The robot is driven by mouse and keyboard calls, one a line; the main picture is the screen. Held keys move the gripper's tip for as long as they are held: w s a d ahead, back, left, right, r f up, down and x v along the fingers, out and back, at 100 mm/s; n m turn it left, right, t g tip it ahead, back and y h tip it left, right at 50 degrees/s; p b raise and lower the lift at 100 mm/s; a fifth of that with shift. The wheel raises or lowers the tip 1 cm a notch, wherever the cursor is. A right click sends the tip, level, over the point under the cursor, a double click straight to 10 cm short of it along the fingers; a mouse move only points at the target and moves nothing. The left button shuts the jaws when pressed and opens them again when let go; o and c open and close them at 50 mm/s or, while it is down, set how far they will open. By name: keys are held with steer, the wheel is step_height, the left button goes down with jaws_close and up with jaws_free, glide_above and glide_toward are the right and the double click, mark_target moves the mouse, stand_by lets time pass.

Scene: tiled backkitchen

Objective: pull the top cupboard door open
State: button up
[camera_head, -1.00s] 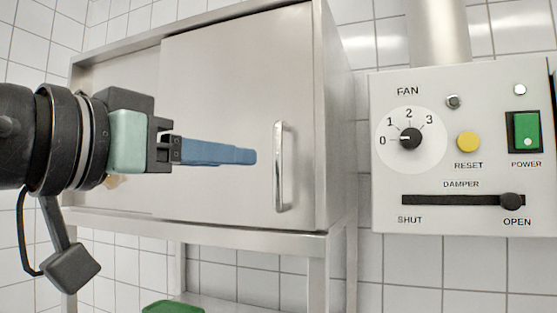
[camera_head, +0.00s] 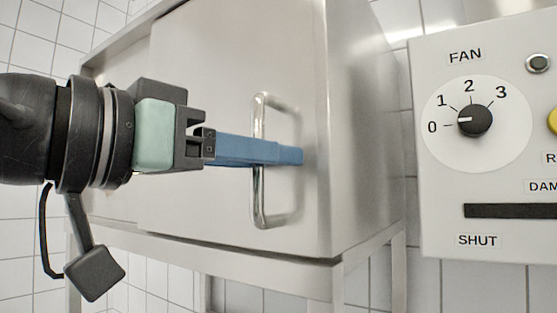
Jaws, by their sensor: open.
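The cupboard door (camera_head: 200,70) is a flat brushed-steel panel, and it looks shut. Its upright bar handle (camera_head: 259,205) is near the right side of the door. My gripper (camera_head: 293,155) comes in from the left, level, with blue fingers. The fingers cross the middle of the handle in the picture, and their tips show just right of it. The near finger covers part of the bar and the far finger is hidden. The gripper is open. I cannot tell whether the bar lies between the fingers or whether they touch it.
A control panel (camera_head: 440,200) with a fan dial (camera_head: 475,120) and a damper slot is on the tiled wall at right. The cupboard stands on a steel frame (camera_head: 335,285) with open space below. A gap separates the cupboard from the panel.

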steer(key=shift+s+a+r, duration=0.1)
jaws_close()
stand_by(1.4)
